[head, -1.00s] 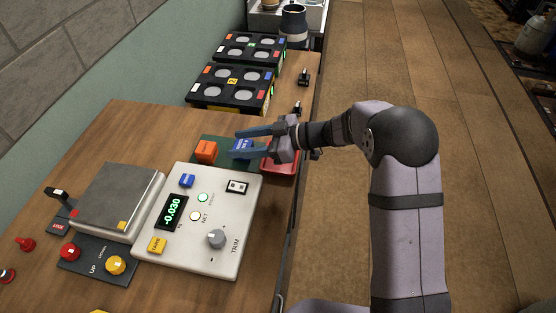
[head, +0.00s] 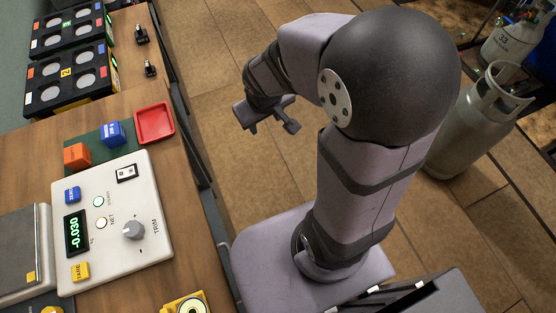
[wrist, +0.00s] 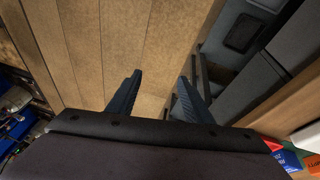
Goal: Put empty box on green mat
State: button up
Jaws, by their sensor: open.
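The dark green mat (head: 98,150) lies behind the white scale console. An orange box (head: 77,155) and a blue box (head: 112,132) stand on it, side by side. The lettering on both is too small to read, so I cannot tell which is called empty. My gripper (head: 270,126) is out over the floor, right of the bench and clear of the mat. In the wrist view my two fingers (wrist: 159,82) are apart with only floor between them. The blue box (wrist: 287,160) and orange box (wrist: 313,163) show at its lower right corner.
A red tray (head: 154,123) sits beside the mat near the bench edge. The console (head: 115,215) reads -0.030, with a weighing plate (head: 20,255) at left. Black racks (head: 68,80) stand at the back. A gas cylinder (head: 478,125) stands on the floor.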

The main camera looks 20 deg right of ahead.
jog(key=s+a+f+m+g+y, duration=0.1)
jog(key=s+g, duration=0.2)
jog(key=s, duration=0.9)
jog(key=shift+a+m+g, duration=0.15)
jog(key=shift+m+g, duration=0.15)
jog(key=shift+r+p, duration=0.45)
jog(key=shift+p, duration=0.05)
